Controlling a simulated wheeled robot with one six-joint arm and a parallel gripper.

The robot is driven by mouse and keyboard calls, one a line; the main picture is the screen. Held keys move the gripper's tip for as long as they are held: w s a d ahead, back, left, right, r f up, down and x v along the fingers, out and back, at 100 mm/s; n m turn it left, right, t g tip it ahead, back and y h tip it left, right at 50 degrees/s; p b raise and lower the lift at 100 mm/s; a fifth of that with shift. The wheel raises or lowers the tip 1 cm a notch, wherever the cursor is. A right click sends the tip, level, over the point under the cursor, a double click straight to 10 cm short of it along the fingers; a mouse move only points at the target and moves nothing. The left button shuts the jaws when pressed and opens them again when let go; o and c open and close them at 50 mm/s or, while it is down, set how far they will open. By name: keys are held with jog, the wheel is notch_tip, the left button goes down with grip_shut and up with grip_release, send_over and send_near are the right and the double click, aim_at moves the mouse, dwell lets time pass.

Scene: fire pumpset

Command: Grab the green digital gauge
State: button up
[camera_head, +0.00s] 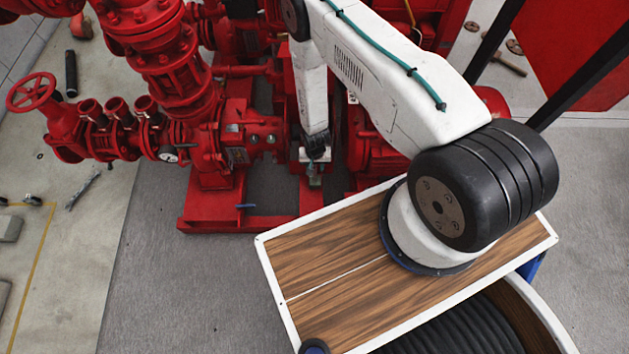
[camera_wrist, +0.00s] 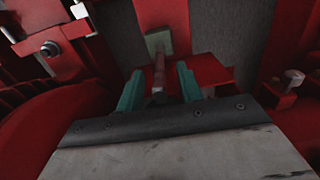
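In the wrist view, a dull green square piece (camera_wrist: 158,42), which looks like the green digital gauge, sits ahead of my gripper (camera_wrist: 158,82). A narrow reddish-brown stem (camera_wrist: 159,72) runs from it back between the two teal fingers. The fingers stand apart, one on each side of the stem, with a visible gap to each; I see no grip on it. The gauge's display face is not readable. In the head view, my gripper (camera_head: 315,176) points down among the red pump parts, and the gauge cannot be made out clearly there.
Red pump pipework (camera_head: 185,75) with a handwheel (camera_head: 31,92) stands left of my arm. Red housings (camera_head: 378,150) stand close on the right. A red base frame (camera_head: 200,218) lies below. The wrist view shows red metal close on both sides. Grey floor (camera_head: 170,290) is clear at front left.

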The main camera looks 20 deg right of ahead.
jog(key=shift+f, duration=0.5)
grip_shut()
dwell(1.1)
